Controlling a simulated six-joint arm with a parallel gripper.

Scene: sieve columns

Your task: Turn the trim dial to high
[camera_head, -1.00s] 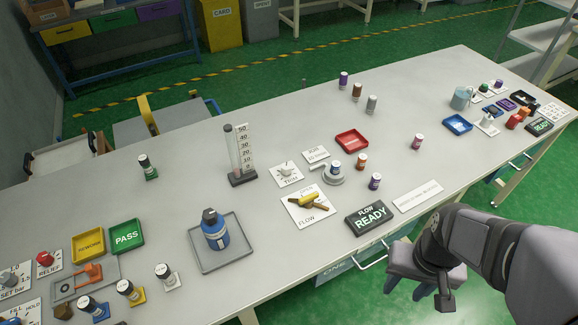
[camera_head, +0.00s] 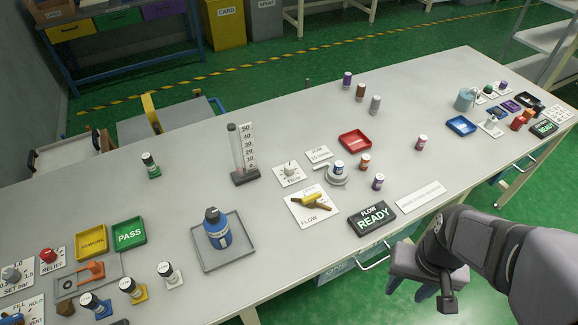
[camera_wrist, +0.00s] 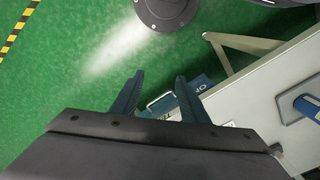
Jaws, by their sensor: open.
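The trim dial (camera_head: 290,169) is a small pale knob on a white labelled plate, near the middle of the bench in the head view. I cannot read which mark it points to. My gripper (camera_head: 435,294) is beyond the bench's front edge at the lower right, well away from the dial. In the wrist view my gripper (camera_wrist: 158,95) shows two dark fingers spread apart with nothing between them, over the green floor. The dial does not show in the wrist view.
A red tray (camera_head: 355,140) lies behind. The bench's front right stretch is mostly clear.

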